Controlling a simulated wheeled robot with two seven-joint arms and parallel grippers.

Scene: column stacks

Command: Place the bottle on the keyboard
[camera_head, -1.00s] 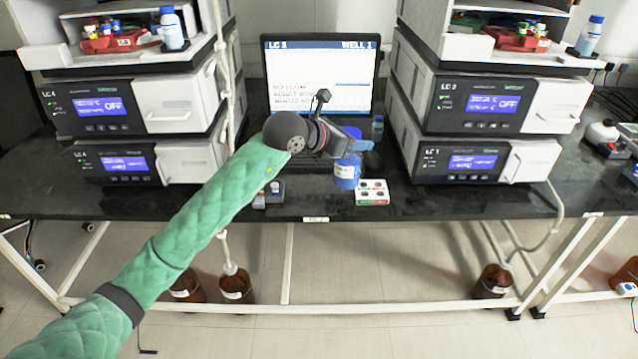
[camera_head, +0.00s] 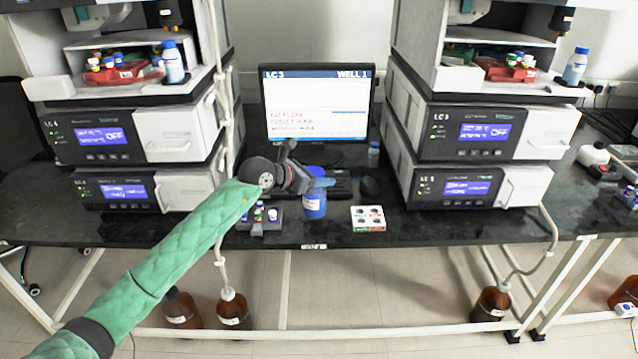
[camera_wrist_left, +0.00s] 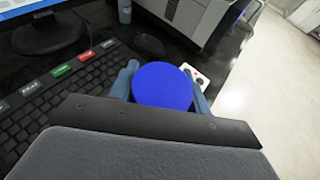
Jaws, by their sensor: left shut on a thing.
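My left gripper (camera_head: 318,181) is shut on a blue-capped bottle (camera_head: 314,206) with a white label. In the head view the bottle is upright in front of the keyboard (camera_head: 341,186), near the front of the bench; whether its base touches the bench I cannot tell. In the left wrist view the round blue cap (camera_wrist_left: 163,87) sits between the two fingers. The black keyboard (camera_wrist_left: 62,103), with red and green labels, lies left of the bottle there. In the head view my gripper and arm partly hide the keyboard. My right gripper is not in view.
A monitor (camera_head: 316,105) stands behind the keyboard and a mouse (camera_head: 369,187) lies right of it. A small white box (camera_head: 368,218) is right of the bottle, a vial rack (camera_head: 259,218) left. Instrument stacks (camera_head: 457,186) flank the space. A small bottle (camera_head: 374,154) stands behind.

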